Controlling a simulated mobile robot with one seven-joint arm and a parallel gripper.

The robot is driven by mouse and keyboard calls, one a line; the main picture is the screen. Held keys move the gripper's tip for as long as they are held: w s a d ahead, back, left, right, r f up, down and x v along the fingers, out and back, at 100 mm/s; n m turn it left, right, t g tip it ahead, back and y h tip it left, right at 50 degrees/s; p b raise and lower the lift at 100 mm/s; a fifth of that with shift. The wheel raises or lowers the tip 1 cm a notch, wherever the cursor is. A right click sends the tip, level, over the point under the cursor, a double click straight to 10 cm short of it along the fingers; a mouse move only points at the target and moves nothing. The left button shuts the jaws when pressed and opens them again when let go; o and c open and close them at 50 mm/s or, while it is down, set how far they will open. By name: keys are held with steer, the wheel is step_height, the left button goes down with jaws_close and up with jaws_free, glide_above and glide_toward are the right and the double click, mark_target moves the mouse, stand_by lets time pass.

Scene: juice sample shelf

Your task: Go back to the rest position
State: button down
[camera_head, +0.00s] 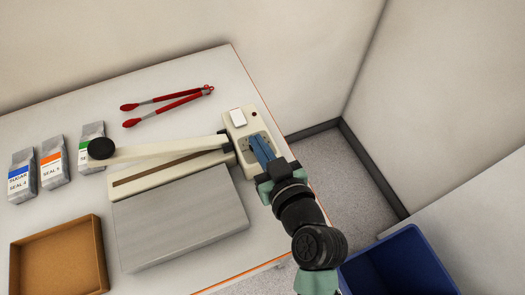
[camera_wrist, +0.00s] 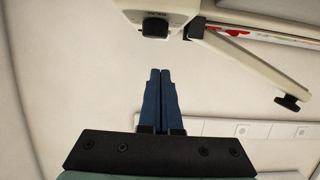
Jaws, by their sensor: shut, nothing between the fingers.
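My gripper (camera_head: 257,143) has blue fingers lying together, with nothing between them. In the head view it overlaps the right end of a cream sealing machine (camera_head: 172,172); I cannot tell its height above it. In the wrist view the closed fingertips (camera_wrist: 160,72) show in the middle, and the machine's cream body (camera_wrist: 190,10) is beyond them, apart in the picture. The machine's long lever (camera_head: 160,150) is raised off the base and ends in a black knob (camera_head: 101,149).
Red tongs (camera_head: 165,105) lie behind the machine. Several silver pouches (camera_head: 53,170) stand at left. A grey plate (camera_head: 180,218) fronts the machine, and a brown tray (camera_head: 97,250) sits front left. A blue bin (camera_head: 400,265) is at lower right, off the table, near bare floor (camera_head: 330,175).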

steer(key=shift+v, duration=0.8)
steer(key=shift+f, duration=0.1)
steer(key=w+a+r+t+h, duration=0.1)
steer(key=w+r+t, duration=0.2)
steer(key=r, duration=0.9)
steer(key=w+a+r+t, duration=0.1)
steer(key=w+r+t, duration=0.2)
steer(key=r, duration=1)
steer(key=s+r+m+t+h, duration=0.1)
steer(key=s+r+t, duration=0.2)
steer(key=r, duration=1)
steer(key=s+r+m+t+h, duration=0.2)
steer(key=s+r+t, duration=0.2)
steer(key=s+r, duration=0.3)
step_height(320, 180, up, 6)
steer(key=shift+a+f+m+h, duration=0.1)
steer(key=shift+a+m+h, duration=0.2)
steer(key=shift+a, duration=0.05)
